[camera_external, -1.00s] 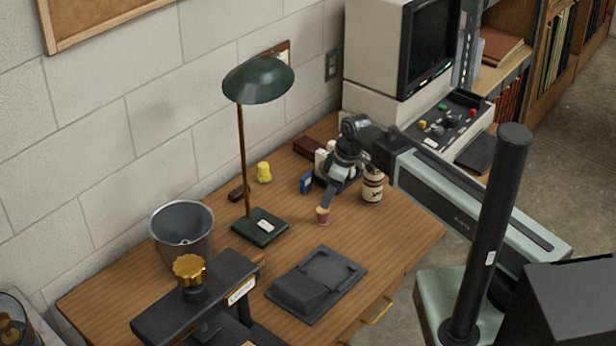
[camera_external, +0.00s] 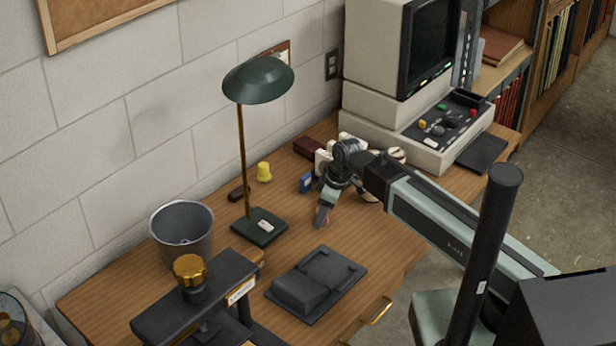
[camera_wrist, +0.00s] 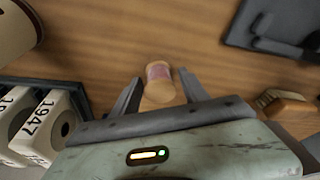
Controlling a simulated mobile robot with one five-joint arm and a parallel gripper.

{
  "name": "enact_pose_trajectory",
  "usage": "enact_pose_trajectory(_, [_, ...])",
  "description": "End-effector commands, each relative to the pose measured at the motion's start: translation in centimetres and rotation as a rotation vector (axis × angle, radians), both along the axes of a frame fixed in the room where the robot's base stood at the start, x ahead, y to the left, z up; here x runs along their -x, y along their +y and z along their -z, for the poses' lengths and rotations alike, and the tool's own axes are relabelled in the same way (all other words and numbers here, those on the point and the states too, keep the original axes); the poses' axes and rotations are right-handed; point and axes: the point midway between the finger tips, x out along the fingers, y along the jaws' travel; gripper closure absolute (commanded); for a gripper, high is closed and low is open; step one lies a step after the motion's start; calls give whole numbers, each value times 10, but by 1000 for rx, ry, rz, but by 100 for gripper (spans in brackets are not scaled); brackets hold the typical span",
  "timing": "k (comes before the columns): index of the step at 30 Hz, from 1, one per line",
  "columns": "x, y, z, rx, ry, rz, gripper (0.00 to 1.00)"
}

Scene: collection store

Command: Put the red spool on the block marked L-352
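A small spool (camera_wrist: 158,74) with pale wooden ends and a faded pinkish-red winding is on the wooden desk in the wrist view. My gripper (camera_wrist: 161,82) has one finger on each side of it, with a gap visible on both sides, so it is open around the spool. In the external view my gripper (camera_external: 321,218) is low over the desk and hides most of the spool. Cream blocks marked 1947 (camera_wrist: 40,122) sit in a dark tray at the left of the wrist view. I cannot read L-352 on anything.
A grey bucket (camera_external: 182,240) is at left, a computer (camera_external: 375,60) behind. Bare desk lies between lamp and tray.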

Motion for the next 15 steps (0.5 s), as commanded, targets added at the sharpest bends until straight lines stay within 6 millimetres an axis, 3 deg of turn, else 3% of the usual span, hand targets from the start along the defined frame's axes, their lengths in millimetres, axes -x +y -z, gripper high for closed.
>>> enact_pose_trajectory(1, [0, 0, 0, 0, 0, 0, 64])
enact_pose_trajectory(5, [0, 0, 0, 0, 0, 0, 100])
enact_pose_trajectory(15, [0, 0, -6, 0, 0, 0, 100])
